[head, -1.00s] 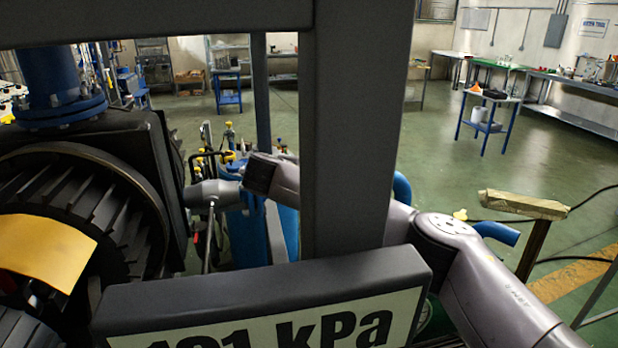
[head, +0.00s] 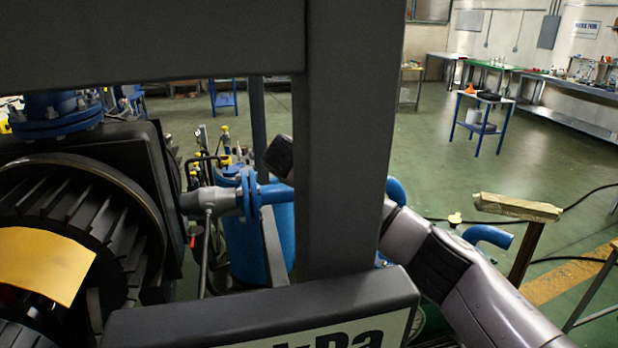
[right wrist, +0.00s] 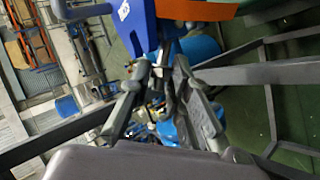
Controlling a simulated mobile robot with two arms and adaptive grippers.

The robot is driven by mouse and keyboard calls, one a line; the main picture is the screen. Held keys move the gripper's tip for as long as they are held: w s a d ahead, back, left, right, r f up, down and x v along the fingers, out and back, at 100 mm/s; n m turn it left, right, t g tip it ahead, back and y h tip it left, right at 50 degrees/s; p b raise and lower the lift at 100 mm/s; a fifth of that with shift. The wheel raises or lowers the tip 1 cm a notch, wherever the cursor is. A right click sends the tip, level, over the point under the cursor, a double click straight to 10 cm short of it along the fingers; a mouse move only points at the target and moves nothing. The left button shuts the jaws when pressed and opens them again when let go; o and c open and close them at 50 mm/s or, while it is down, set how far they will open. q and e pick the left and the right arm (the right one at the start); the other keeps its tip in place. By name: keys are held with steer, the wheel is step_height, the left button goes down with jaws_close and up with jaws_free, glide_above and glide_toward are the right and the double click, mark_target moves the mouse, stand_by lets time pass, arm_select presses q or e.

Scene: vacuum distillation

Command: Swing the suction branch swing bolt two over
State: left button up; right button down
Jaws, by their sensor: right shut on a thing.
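The suction branch shows in the head view as a grey cone (head: 205,200) joined to a blue flange pair (head: 248,195) and a blue pipe. A thin grey rod stands below the cone. In the right wrist view, my right gripper (right wrist: 163,72) is shut on a small grey part among blue pipework. It seems to be the swing bolt, but the fingers hide most of it. In the head view my right arm (head: 415,240) passes behind the grey post, and its gripper is hidden. My left gripper is in no view.
A thick grey post (head: 343,150) and a pressure sign (head: 270,315) stand close in front. A finned black machine (head: 75,220) fills the left. A wooden-topped stand (head: 517,207) is at the right. Open green floor and benches lie behind.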

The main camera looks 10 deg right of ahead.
steer(key=c, duration=1.7)
jaws_free()
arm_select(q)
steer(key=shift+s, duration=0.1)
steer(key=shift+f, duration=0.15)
arm_select(e)
steer(key=shift+a+f, duration=0.1)
